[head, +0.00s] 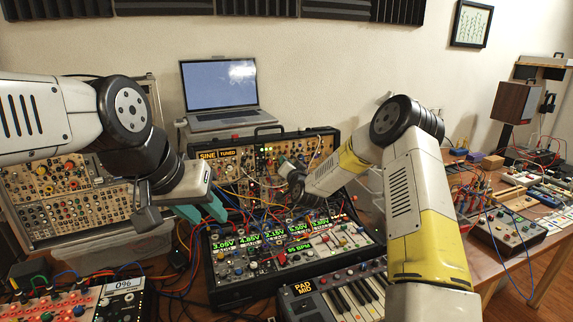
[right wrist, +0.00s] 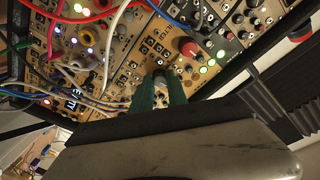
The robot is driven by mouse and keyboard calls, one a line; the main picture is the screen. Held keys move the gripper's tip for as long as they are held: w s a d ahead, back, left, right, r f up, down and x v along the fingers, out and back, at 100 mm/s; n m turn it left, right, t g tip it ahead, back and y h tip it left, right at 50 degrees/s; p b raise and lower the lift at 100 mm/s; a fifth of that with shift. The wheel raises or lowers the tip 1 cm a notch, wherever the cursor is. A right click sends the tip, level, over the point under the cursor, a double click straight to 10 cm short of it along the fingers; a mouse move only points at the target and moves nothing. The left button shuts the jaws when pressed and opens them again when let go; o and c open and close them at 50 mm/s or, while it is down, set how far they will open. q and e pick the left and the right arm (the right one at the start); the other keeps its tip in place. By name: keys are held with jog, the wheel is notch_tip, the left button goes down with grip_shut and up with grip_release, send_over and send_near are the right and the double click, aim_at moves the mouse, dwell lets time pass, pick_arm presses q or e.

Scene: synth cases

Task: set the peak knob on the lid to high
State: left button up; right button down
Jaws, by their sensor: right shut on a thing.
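The lid (head: 262,133) stands upright behind the open case, filled with gold and black modules, patch cables, and SINE and TUNED labels. My right arm reaches to the lid; its gripper (head: 285,164) is small and partly hidden there in the head view. In the right wrist view, the teal fingers of my right gripper (right wrist: 160,84) are closed around a small dark knob (right wrist: 159,74) on a gold panel. I cannot read the knob's label or its pointer.
The case base (head: 215,290) shows green number displays, with a small keyboard (head: 350,297) in front. A larger red knob (right wrist: 188,47) and lit green lamps sit near the held knob. Cables hang around it. A laptop (head: 218,85) stands behind.

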jog(key=shift+f, duration=0.1)
jog(key=c, duration=1.3)
grip_release()
jog(key=v, duration=0.7)
jog(key=shift+s, duration=0.4)
jog(key=shift+d, duration=0.1)
